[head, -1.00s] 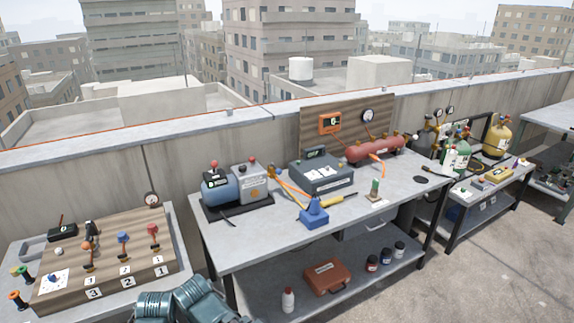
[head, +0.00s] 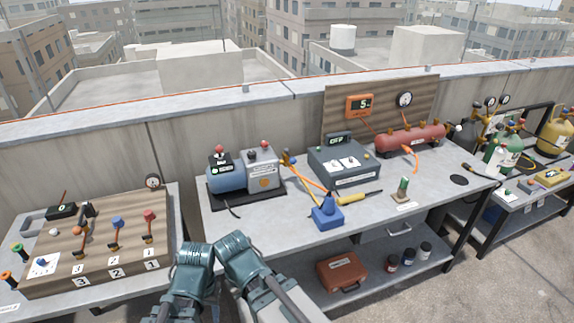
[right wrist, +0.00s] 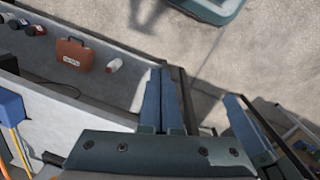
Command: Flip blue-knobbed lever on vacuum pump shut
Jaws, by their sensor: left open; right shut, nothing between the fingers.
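The vacuum pump, a blue cylinder (head: 226,180) joined to a grey box (head: 263,174), stands at the back left of the middle bench. Red and dark knobs show on top of it; I cannot make out a blue one there. A blue-knobbed lever (head: 117,221) stands up on the wooden board (head: 50,285) at left, between an orange and a red-knobbed lever (head: 149,215). My left gripper (head: 195,268) is low in the head view, in front of the benches and apart from both; its fingers are hard to make out. My right gripper (right wrist: 165,100) is shut and empty in its wrist view.
The bench's front left is clear.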

